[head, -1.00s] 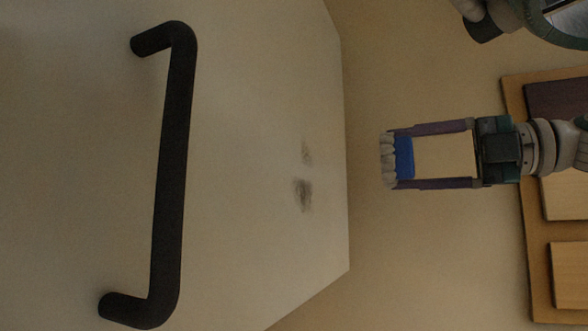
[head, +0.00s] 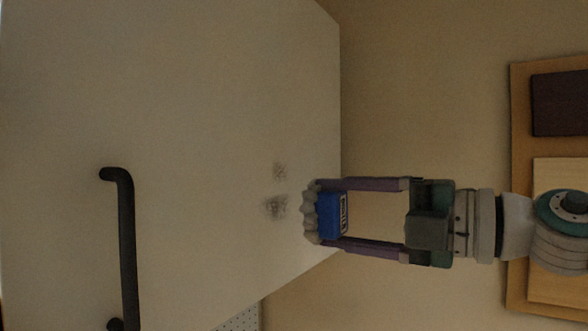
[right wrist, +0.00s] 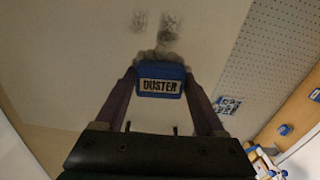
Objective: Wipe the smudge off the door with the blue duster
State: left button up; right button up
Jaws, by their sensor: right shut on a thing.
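The smudge (head: 277,205) is a pair of grey patches on the pale door (head: 200,90), near its right edge in the head view. My right gripper (head: 327,214) comes in from the right and is shut on the blue duster (head: 331,215). The duster's grey fluffy head points toward the door, just to the right of the smudge. In the right wrist view the duster (right wrist: 161,80) shows its "DUSTER" label, and the smudge (right wrist: 168,27) lies just beyond its head. I cannot tell whether the head touches the door. My left gripper is not in view.
A black bar handle (head: 126,245) stands out from the door at the left. A wooden frame with panels (head: 520,170) is at the far right. A perforated panel (right wrist: 265,65) and a wooden board with blue items (right wrist: 290,115) show in the wrist view.

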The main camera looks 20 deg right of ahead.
aim_at(260, 205)
jog(key=shift+a, duration=0.25)
jog(key=shift+b+x, duration=0.3)
jog(key=shift+x, duration=2.65)
jog(key=shift+x, duration=1)
jog(key=shift+d, duration=0.1)
